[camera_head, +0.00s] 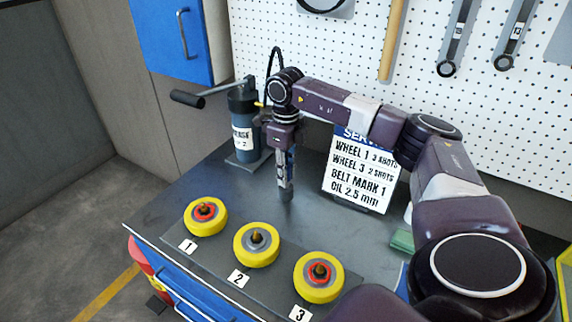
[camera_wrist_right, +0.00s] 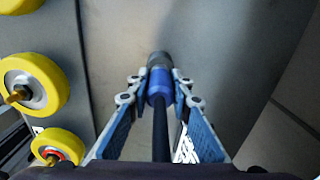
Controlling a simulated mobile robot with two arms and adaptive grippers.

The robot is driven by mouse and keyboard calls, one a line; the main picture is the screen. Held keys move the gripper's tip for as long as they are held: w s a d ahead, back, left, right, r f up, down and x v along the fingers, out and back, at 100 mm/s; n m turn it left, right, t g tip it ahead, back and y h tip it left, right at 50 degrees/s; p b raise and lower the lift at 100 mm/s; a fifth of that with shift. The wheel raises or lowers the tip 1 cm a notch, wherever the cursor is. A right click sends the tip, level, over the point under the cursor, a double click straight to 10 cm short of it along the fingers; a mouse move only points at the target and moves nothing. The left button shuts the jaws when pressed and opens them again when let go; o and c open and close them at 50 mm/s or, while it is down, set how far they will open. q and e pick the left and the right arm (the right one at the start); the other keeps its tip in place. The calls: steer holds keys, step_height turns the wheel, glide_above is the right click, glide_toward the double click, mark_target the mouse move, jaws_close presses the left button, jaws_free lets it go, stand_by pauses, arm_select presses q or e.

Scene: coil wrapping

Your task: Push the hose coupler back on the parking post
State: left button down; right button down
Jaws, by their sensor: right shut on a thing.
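My right gripper (camera_head: 286,180) points down above the bench, behind the yellow wheels. It is shut on the hose coupler, which has a blue collar (camera_wrist_right: 159,84) and a dark nose in the right wrist view. The coupler sits between the two fingers (camera_wrist_right: 160,80), and the black hose (camera_wrist_right: 160,130) runs from it back toward the camera. In the head view the fingers mostly hide the coupler. The blue-grey grease pump (camera_head: 244,125) stands left of the gripper, with the hose arching up behind. I cannot make out the parking post. My left gripper is not in view.
Three yellow wheels, numbered 1 (camera_head: 205,216), 2 (camera_head: 256,245) and 3 (camera_head: 319,277), stand along the bench front. A service sign (camera_head: 361,170) stands right of the gripper. The pegboard (camera_head: 330,60) closes off the back. The bench around the gripper is bare.

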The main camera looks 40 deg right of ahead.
steer(key=shift+f, duration=0.25)
steer(key=c, duration=1.7)
jaws_free()
steer(key=shift+o, duration=0.2)
steer(key=shift+r, duration=0.1)
step_height(320, 180, up, 12)
steer(key=shift+f, duration=0.1)
